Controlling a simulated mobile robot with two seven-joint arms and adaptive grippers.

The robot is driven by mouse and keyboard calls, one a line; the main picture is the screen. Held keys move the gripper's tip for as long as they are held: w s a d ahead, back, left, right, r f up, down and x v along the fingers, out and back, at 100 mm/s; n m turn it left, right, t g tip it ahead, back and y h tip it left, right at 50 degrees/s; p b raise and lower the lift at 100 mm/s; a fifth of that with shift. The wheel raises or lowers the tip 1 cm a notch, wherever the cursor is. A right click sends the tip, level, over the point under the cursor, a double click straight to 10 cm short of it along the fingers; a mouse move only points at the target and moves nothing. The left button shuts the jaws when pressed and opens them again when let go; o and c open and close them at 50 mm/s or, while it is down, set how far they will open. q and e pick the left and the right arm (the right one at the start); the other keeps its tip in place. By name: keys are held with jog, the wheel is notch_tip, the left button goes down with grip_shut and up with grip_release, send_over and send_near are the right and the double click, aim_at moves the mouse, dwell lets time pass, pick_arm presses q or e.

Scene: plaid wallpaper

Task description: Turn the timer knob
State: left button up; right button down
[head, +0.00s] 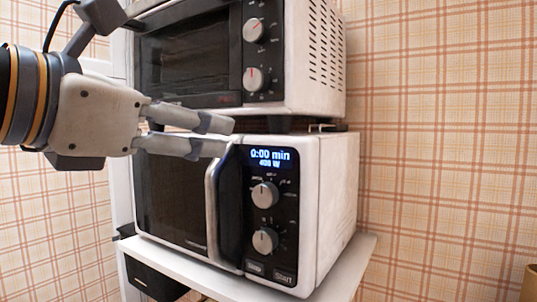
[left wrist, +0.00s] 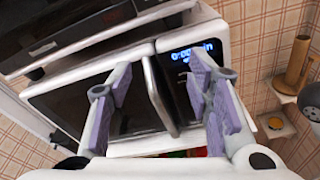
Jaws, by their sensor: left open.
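The white microwave (head: 338,205) has a black panel with a lit display (head: 270,157) reading 0:00 min and 400 W. Below it are two round silver knobs, an upper knob (head: 265,195) and a lower knob (head: 265,241). Their labels are too small to tell which is the timer. My left gripper (head: 229,137) is open and empty, in front of the microwave's upper part, up and left of both knobs. In the left wrist view the display (left wrist: 193,50) shows beyond the open fingers (left wrist: 160,64); the right finger hides the knob area. My right gripper is out of view.
A toaster oven (head: 315,60) with its own knobs stands on top. The microwave's vertical door handle (head: 213,195) sticks out left of the panel. The white shelf (head: 352,275) extends slightly to the right. A wooden cylinder (left wrist: 298,62) shows at right in the wrist view.

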pick_arm(q)
jog(key=n+t+h, duration=0.1)
send_near(252, 79)
jog(key=b+x, duration=0.2)
jog(key=x, duration=0.7)
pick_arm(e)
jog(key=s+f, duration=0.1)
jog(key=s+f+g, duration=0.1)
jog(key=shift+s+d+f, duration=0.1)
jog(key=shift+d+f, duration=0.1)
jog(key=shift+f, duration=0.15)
pick_arm(q)
jog(key=shift+c, duration=0.5)
grip_shut()
